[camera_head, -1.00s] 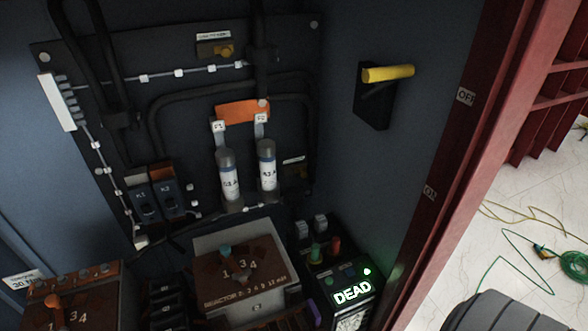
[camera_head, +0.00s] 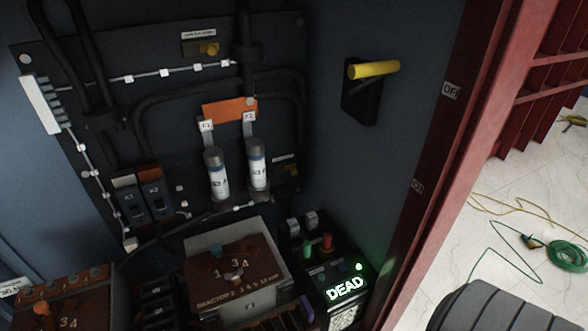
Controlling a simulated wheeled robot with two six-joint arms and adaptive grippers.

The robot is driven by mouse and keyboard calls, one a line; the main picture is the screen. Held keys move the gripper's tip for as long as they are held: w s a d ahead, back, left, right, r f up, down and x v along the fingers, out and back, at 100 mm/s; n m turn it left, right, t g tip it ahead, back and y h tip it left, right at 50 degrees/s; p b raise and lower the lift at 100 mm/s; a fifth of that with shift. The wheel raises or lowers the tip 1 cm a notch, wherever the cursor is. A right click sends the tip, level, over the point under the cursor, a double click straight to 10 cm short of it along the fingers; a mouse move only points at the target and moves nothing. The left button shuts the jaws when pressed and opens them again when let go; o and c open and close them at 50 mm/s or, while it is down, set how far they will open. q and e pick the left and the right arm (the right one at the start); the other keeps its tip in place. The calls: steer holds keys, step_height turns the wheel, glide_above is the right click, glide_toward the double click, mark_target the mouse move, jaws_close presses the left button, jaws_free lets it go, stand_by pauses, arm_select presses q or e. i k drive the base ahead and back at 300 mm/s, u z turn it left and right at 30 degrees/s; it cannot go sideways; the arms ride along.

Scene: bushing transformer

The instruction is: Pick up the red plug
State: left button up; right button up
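The red plug (camera_head: 326,242) is a small upright red piece on the dark panel of a black box (camera_head: 345,268) at the lower middle right. It stands next to a similar green piece (camera_head: 307,248). The box has a lit green "DEAD" sign (camera_head: 346,289) on its front. Neither of my grippers is in view, and nothing is seen touching the red plug.
A box with a brown dial top (camera_head: 262,281) stands left of the black box. Two white fuses (camera_head: 258,166) and an orange block (camera_head: 229,109) are behind. A yellow-handled lever (camera_head: 374,70) is on the wall. A red frame (camera_head: 437,150) edges the cabinet at right.

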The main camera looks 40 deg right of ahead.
mark_target(327, 236)
steer(key=u, duration=0.05)
steer(key=k, duration=0.45)
steer(key=z, duration=0.25)
steer(key=i, duration=0.35)
steer(key=z, duration=1.25)
